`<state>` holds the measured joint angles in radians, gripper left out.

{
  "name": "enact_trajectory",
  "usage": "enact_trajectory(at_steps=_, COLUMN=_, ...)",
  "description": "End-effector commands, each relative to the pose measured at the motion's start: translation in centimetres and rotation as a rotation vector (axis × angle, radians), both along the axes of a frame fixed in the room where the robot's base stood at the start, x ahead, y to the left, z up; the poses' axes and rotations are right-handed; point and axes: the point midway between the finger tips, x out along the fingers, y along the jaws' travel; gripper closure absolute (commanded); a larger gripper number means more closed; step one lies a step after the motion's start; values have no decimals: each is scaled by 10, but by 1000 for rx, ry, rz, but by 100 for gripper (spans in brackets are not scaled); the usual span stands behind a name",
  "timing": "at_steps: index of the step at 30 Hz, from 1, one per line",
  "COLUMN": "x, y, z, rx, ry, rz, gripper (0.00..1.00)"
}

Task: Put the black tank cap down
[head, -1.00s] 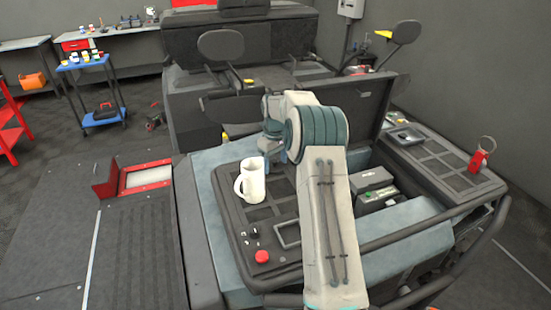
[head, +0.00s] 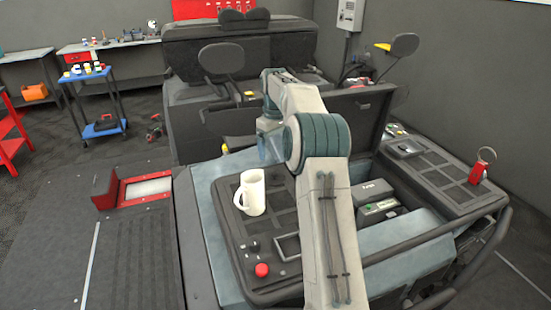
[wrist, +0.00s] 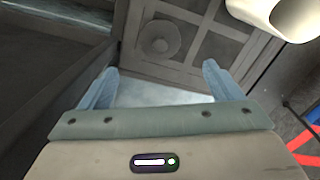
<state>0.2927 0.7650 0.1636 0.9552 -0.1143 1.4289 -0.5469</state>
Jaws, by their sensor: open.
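My gripper (wrist: 160,68) is open in the wrist view, with its two pale blue fingers spread and nothing between them. Beyond the fingertips, a round dark disc with a raised centre, which looks like the black tank cap (wrist: 160,40), rests on the grey ribbed panel (wrist: 207,42). It is apart from the fingers. In the head view my gripper (head: 269,146) is partly hidden by my arm, above the far side of the panel behind the white mug. I cannot make out the cap there.
A red knob (head: 262,270) is at the panel's front. An open bay with a battery (head: 377,205) lies to the right. A raised lid (head: 345,118) stands behind.

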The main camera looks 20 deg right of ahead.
Motion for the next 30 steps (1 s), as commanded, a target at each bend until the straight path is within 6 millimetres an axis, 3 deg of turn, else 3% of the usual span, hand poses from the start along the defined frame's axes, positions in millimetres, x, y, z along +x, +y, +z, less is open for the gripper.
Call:
enact_trajectory(at_steps=4, x=1, y=0, z=16, rx=-1, ry=-1, rz=0, gripper=14)
enact_trajectory(at_steps=11, x=-1, y=2, z=24, rx=-1, ry=0, rz=0, gripper=14)
enact_trajectory(at_steps=16, x=-18, y=20, z=43, rx=-14, ry=-21, rz=-11, gripper=14)
enact_trajectory(at_steps=24, x=-91, y=68, z=86, rx=-43, ry=-91, rz=-76, gripper=14)
enact_trajectory(at_steps=30, x=-161, y=95, z=99, rx=-46, ry=-146, rz=-140, gripper=14)
